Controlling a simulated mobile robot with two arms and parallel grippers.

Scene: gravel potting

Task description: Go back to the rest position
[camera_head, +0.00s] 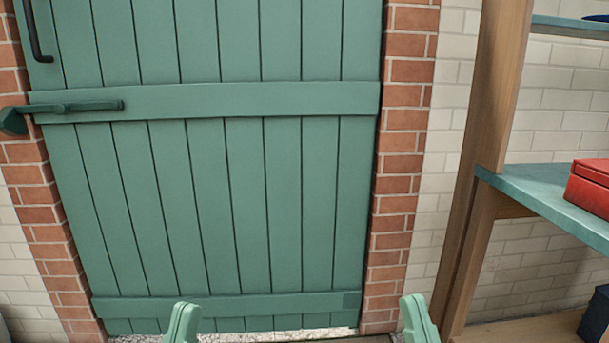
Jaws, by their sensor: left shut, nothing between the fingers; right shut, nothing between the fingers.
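My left gripper (183,322) shows as a pale green tip at the bottom edge, left of centre, in front of the foot of the green door. My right gripper (418,318) shows as a similar pale green tip at the bottom edge, right of centre, in front of the brick door frame. Both are shut and hold nothing. They stand well apart. The rest of both arms is below the picture.
A closed green plank door (240,200) fills the middle, framed by red brick (400,150). At the right stands a wooden rack post (480,130) with a teal shelf (530,195). A red box (590,188) sits on that shelf; a dark box (595,315) stands lower.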

